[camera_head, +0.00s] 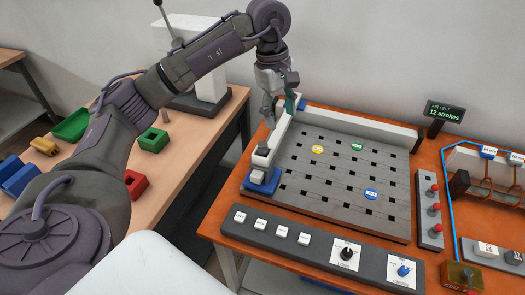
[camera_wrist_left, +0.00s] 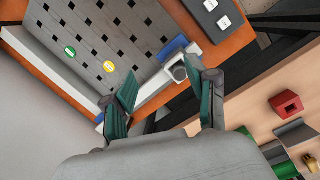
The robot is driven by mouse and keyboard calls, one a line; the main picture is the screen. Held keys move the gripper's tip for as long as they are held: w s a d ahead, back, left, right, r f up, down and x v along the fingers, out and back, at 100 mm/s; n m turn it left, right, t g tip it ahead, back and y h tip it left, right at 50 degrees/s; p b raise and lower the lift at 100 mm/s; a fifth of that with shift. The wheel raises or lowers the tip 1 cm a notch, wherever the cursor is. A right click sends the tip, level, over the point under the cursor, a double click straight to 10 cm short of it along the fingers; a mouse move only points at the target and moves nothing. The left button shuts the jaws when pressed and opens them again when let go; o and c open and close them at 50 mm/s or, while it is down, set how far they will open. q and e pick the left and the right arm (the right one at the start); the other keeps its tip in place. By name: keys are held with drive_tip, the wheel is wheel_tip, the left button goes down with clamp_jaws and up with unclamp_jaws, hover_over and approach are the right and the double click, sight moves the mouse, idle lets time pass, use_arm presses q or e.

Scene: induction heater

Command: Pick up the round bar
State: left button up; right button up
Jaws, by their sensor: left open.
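No piece shows clearly enough for me to be sure it is the round bar. A small grey piece (camera_head: 165,114) stands on the wooden table at the left, too small to tell its shape. In the left wrist view a grey curved piece (camera_wrist_left: 296,134) lies beside a red block (camera_wrist_left: 286,103); I cannot tell whether it is the bar. My left gripper (camera_head: 279,112) is over the left white rail (camera_head: 277,136) of the slotted plate (camera_head: 345,170). My right gripper is not in view.
The left table carries a green block (camera_head: 153,139), a red block (camera_head: 136,184) and yellow, blue and green pieces, partly behind my left arm. A gap separates it from the orange bench (camera_head: 217,226). A display (camera_head: 444,111) stands at the plate's back right; buttons and knobs line the front.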

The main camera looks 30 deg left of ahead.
use_arm(q)
drive_tip(key=a+r+y, duration=0.2)
drive_tip(key=a, duration=0.3)
drive_tip(key=p, duration=0.1)
hover_over(263, 144)
drive_tip(key=f, duration=0.7)
drive_tip(key=shift+s+a+f, duration=0.1)
drive_tip(key=shift+s+f, duration=0.1)
drive_tip(key=shift+s, duration=0.1)
drive_tip(key=shift+f, duration=0.55)
drive_tip(key=shift+f+p, duration=0.3)
drive_tip(key=shift+p, duration=0.05)
drive_tip(key=f+p, duration=0.1)
drive_tip(key=f, duration=0.2)
drive_tip(key=shift+w+f+p, duration=0.2)
drive_tip(key=shift+f+p, duration=0.15)
drive_tip(key=shift+p, duration=0.05)
drive_tip(key=shift+f, duration=0.5)
clamp_jaws()
